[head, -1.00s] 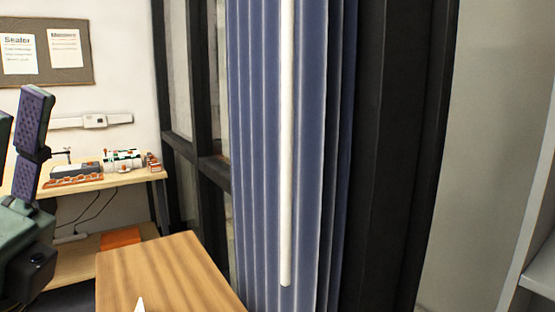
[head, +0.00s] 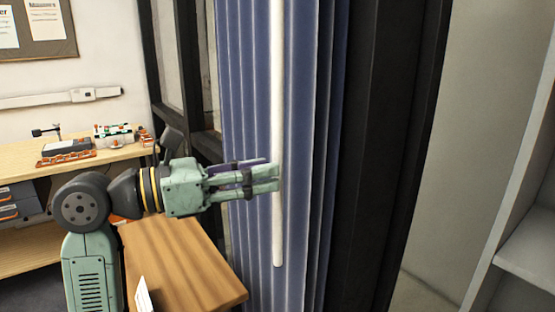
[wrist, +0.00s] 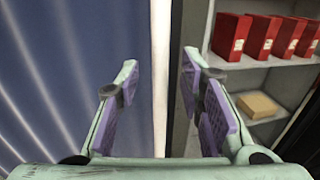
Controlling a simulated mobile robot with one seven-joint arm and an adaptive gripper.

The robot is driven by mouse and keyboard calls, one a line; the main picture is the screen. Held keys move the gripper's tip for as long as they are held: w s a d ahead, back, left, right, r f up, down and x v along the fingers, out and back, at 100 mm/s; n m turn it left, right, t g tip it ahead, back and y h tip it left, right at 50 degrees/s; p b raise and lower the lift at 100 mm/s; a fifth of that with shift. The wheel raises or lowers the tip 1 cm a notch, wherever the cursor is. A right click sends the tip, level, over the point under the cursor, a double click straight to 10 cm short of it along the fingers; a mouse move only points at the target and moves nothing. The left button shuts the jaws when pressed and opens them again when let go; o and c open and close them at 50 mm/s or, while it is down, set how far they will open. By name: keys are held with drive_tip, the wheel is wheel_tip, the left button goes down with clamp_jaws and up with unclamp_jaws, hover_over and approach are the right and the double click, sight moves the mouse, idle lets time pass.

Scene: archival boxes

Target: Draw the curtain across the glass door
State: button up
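The blue pleated curtain (head: 302,120) hangs bunched at the right side of the dark-framed glass door (head: 184,60). A white vertical wand (head: 278,225) hangs in front of it. My gripper (head: 277,178) reaches in from the left at the wand, above its lower end. In the wrist view my gripper (wrist: 158,85) is open, with purple pads on both fingers. The wand (wrist: 160,60) stands between the fingers there, with gaps to both sides. The curtain (wrist: 60,70) fills the left of that view.
A wooden tabletop (head: 185,265) lies below my arm. A workbench (head: 90,155) with small devices stands at the back left. A grey shelf (head: 530,250) is at the right. The wrist view shows red boxes (wrist: 232,35) on shelves.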

drive_tip(key=x, duration=0.3)
drive_tip(key=shift+w+d+p, duration=0.1)
drive_tip(key=shift+d+p, duration=0.3)
drive_tip(key=shift+c, duration=0.5)
clamp_jaws()
